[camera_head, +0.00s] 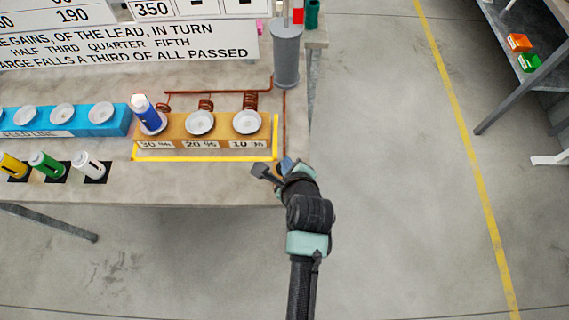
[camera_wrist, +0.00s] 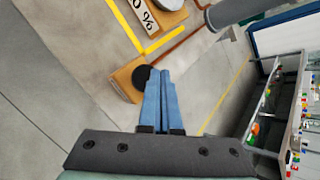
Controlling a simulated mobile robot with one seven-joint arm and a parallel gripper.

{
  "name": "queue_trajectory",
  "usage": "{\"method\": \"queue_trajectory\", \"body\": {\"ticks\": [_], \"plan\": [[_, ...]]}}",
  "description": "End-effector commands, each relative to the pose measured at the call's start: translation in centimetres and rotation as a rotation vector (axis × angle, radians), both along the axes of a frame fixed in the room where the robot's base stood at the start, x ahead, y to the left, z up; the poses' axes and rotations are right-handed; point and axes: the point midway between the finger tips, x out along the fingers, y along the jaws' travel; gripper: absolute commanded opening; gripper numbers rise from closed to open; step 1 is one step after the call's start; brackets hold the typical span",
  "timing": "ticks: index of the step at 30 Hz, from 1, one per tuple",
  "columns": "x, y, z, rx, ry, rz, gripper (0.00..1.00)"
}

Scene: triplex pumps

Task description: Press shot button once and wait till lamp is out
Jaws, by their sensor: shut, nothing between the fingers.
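In the wrist view a black round button (camera_wrist: 141,76) sits on a small tan block (camera_wrist: 124,77) at the bench's corner, taken to be the shot button. My gripper's blue fingers (camera_wrist: 160,72) are shut together with nothing between them. Their tips are just beside the button and overlap its right edge in the picture; I cannot tell whether they touch it. In the head view my gripper (camera_head: 286,163) is at the bench's front right corner, and the button is hidden or too small to make out. I cannot pick out the lamp for sure.
A tan block (camera_head: 175,145) with a yellow outline holds white dishes and a blue-and-white cylinder (camera_head: 147,113). A grey column (camera_head: 287,55) stands behind it with copper pipes. A blue block (camera_head: 90,133) and coloured cylinders are to the left.

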Motion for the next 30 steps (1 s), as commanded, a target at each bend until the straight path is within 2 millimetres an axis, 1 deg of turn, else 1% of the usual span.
{"method": "queue_trajectory", "body": {"ticks": [5, 19, 22, 30], "plan": [[0.0, 0.0, 0.7, 0.0, -0.001, 0.0, 0.0], [0.0, 0.0, 5.0, 0.001, -0.001, 0.001, 0.0], [0.0, 0.0, 5.2, 0.001, -0.001, 0.001, 0.0], [0.0, 0.0, 5.0, 0.0, -0.001, 0.0, 0.0]]}}
